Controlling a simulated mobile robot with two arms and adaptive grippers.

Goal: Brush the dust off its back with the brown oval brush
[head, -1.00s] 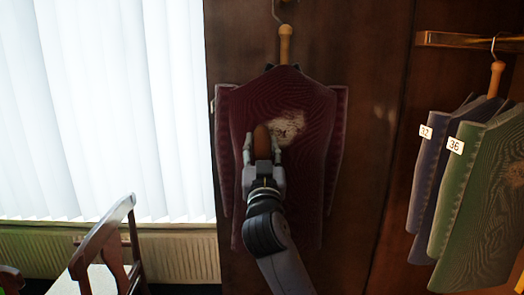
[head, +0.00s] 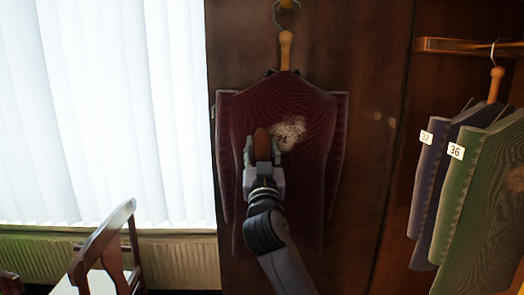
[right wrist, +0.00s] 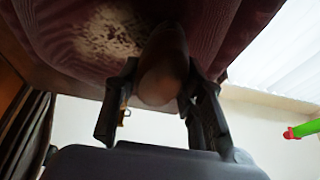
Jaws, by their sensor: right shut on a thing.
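A dark red jacket (head: 285,100) hangs back outward on a wooden hanger (head: 286,50) against dark wood panelling. A pale dust patch (head: 289,132) lies on its upper back, right of the middle. The brown oval brush (head: 262,142) is held between the fingers of my right gripper (head: 263,158), just left of and below the dust. In the right wrist view, the brush (right wrist: 163,70) sits between both fingers, close to the cloth beside the dust patch (right wrist: 105,30). I cannot tell whether its bristles touch the cloth. My left gripper is not in view.
At the right, a blue jacket (head: 440,165) and a green jacket (head: 480,195) hang from a wooden rail (head: 465,46) with number tags. A wooden chair (head: 105,250) stands at lower left, before a radiator (head: 180,262) and a window with white blinds (head: 100,110).

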